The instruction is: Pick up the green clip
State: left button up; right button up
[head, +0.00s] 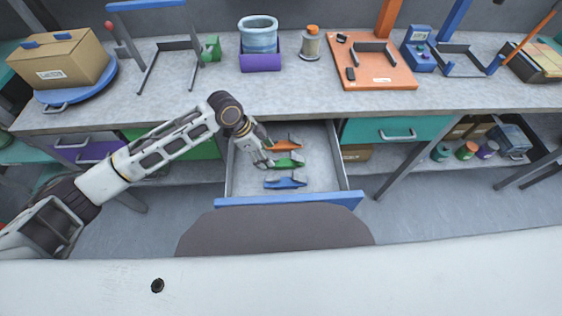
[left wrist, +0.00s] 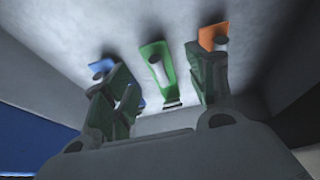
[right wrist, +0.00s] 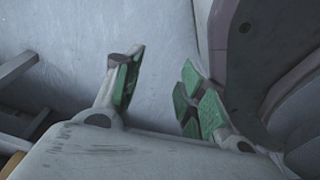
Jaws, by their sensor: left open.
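The green clip (head: 289,162) lies in the open drawer (head: 322,178), between an orange clip (head: 287,145) and a blue clip (head: 286,183). My left gripper (head: 266,158) is inside the drawer at the left end of the green clip. In the left wrist view the green clip (left wrist: 156,64) shows between the spread fingers of my left gripper (left wrist: 160,90), which look apart from it. The blue clip (left wrist: 103,69) is beyond the left finger and the orange clip (left wrist: 214,36) beyond the right one. My right gripper (right wrist: 160,92) is open and empty; the head view does not show it.
A closed teal drawer (head: 375,131) is to the right.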

aim_at(284, 162)
jog(key=shift+s, duration=0.1)
pick_arm(q)
jog(key=shift+d+f, duration=0.3)
jog(key=shift+f, duration=0.15)
jog(key=x, duration=0.2)
jog(key=shift+s+d+f+b, duration=0.1)
jog(key=shift+d+f+b, duration=0.2)
jog(key=shift+d+b, duration=0.1)
jog(key=shift+d+f, duration=0.2)
jog(key=shift+f, duration=0.4)
pick_arm(e)
jog(key=shift+w+a+r, duration=0.2)
jog(key=shift+w+r, duration=0.05)
jog(key=shift+w, duration=0.3)
jog(key=shift+w+a+r, duration=0.2)
jog(key=shift+w+r, duration=0.05)
jog(key=shift+w, duration=0.3)
pick_arm(q)
jog(key=c, duration=1.1)
pick_arm(e)
jog(key=shift+w, duration=0.15)
pick_arm(q)
jog(key=shift+r, duration=0.1)
pick_arm(e)
jog(key=shift+a, duration=0.1)
